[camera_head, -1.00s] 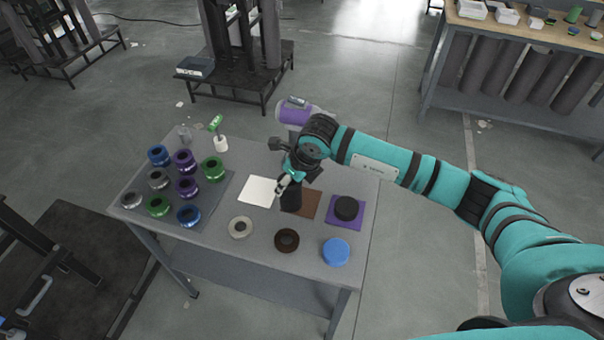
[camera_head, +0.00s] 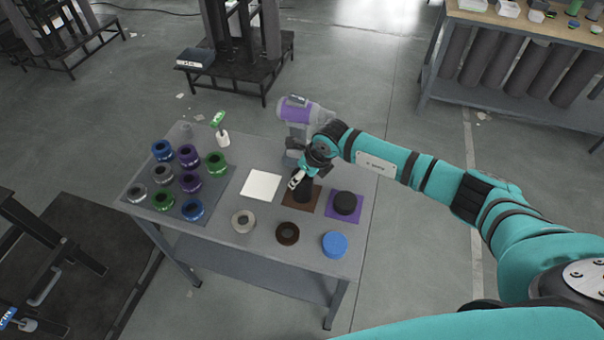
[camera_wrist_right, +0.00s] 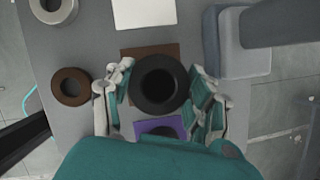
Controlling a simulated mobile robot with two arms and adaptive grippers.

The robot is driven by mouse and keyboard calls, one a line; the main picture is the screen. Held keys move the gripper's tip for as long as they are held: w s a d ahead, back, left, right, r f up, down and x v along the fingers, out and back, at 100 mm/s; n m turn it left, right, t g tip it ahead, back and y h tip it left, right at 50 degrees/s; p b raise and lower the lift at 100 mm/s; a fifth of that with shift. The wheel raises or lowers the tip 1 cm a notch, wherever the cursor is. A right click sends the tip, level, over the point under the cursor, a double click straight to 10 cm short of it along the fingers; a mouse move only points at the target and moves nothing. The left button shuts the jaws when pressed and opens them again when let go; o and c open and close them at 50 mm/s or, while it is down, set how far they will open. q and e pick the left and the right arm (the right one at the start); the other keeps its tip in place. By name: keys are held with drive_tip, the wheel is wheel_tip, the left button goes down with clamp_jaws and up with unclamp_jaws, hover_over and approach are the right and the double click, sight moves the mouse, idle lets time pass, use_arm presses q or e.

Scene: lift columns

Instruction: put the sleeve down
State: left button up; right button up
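The black sleeve (camera_head: 303,191) is upright over the brown mat (camera_head: 290,203) on the grey table. In the right wrist view the sleeve (camera_wrist_right: 158,108) shows its round open top, with part of the brown mat (camera_wrist_right: 139,53) behind it. My right gripper (camera_head: 298,180) has its fingers on both sides of the sleeve, close against it, and appears shut on it. The sleeve's lower edge is close to the mat; I cannot tell whether it touches. My left gripper is in neither view.
A purple mat (camera_head: 332,213) with a black round part (camera_head: 345,203) lies just right. A white square (camera_head: 261,185) lies left. A grey ring (camera_head: 243,221), brown ring (camera_head: 288,233) and blue disc (camera_head: 334,244) lie in front. A grey-purple device (camera_head: 298,116) stands behind.

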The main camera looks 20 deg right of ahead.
drive_tip(key=o, duration=0.4)
drive_tip(key=shift+b+v, duration=1.9)
drive_tip(key=shift+v, duration=4.15)
drive_tip(key=shift+a, duration=0.15)
